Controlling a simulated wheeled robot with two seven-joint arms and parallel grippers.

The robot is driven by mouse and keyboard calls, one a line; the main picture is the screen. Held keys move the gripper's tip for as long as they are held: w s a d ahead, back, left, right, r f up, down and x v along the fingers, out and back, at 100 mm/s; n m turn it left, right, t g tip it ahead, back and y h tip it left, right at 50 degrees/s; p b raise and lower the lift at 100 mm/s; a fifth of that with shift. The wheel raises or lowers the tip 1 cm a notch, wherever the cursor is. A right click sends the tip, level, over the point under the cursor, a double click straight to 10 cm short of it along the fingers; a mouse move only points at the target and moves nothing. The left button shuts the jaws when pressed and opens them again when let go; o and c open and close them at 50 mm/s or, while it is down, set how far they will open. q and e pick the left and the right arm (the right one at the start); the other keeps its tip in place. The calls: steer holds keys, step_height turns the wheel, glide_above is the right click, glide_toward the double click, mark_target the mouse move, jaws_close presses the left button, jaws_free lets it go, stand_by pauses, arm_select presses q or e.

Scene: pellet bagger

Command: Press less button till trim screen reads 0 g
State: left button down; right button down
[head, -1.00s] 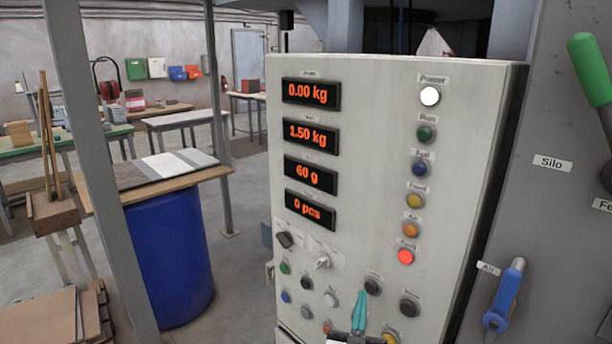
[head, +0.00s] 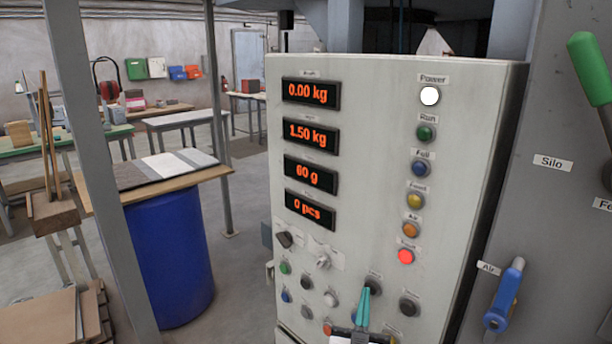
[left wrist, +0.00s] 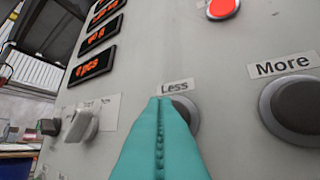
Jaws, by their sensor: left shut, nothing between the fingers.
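The control panel's third screen (head: 311,174), the only one in grams, reads 60 g; its label is too small to read. The dark grey less button (head: 373,286) is low on the panel. In the left wrist view the less button (left wrist: 188,112) is labelled "Less" and partly hidden by my fingers. My left gripper (head: 365,292), with teal fingers, is shut and empty. Its tips (left wrist: 167,100) overlap the button's left side; I cannot tell if they touch it. My right gripper is not in view.
The more button (left wrist: 297,106) is just right of the less button; it also shows in the head view (head: 409,306). Other buttons and knobs crowd the lower panel. A red lamp (head: 406,256) glows above. A blue air handle (head: 505,295) is at right.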

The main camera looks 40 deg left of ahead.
arm_select(q)
steer(key=shift+w, duration=0.2)
steer(key=shift+s, duration=0.15)
steer(key=shift+s+a+p, duration=0.1)
steer(key=shift+s+p, duration=0.3)
steer(key=shift+s, duration=0.25)
steer(key=s, duration=0.2)
steer(key=s+p, duration=0.1)
steer(key=s, duration=0.1)
steer(key=s+p, duration=0.1)
steer(key=s, duration=0.1)
steer(key=shift+a, duration=0.4)
stand_by(2.1)
